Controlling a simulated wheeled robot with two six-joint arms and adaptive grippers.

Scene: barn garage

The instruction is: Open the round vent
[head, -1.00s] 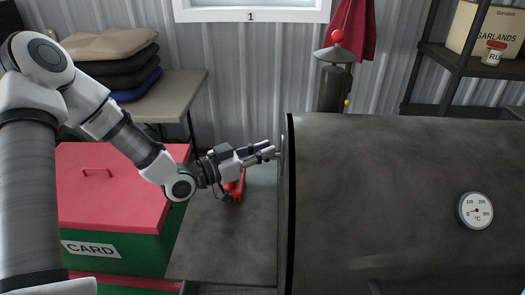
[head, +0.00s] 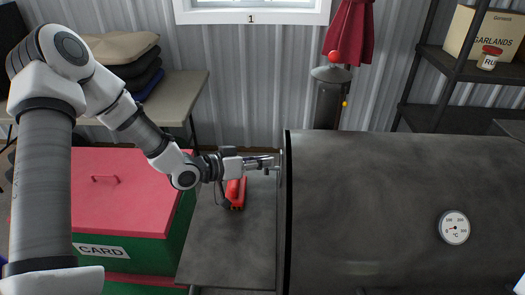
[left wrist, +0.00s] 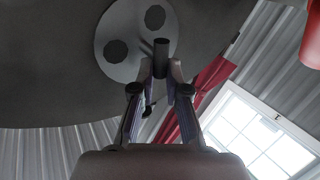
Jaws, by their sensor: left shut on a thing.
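The round vent (left wrist: 125,42) is a pale grey disc on the dark end wall of the smoker barrel, with two dark round holes showing in the left wrist view. I cannot tell whether the holes are clear or covered. A dark knob (left wrist: 160,58) stands out from the disc. In the head view the vent (head: 281,161) shows only edge-on at the barrel's left end. My left gripper (head: 274,163) is shut on the knob; its two fingers also show in the left wrist view (left wrist: 160,78). My right gripper is not in view.
The smoker barrel (head: 400,190) fills the right side. A grey side shelf (head: 225,245) with a red object (head: 235,194) lies below my gripper. A red-lidded green bin (head: 125,195) stands left. The chimney (head: 328,100) rises behind the barrel.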

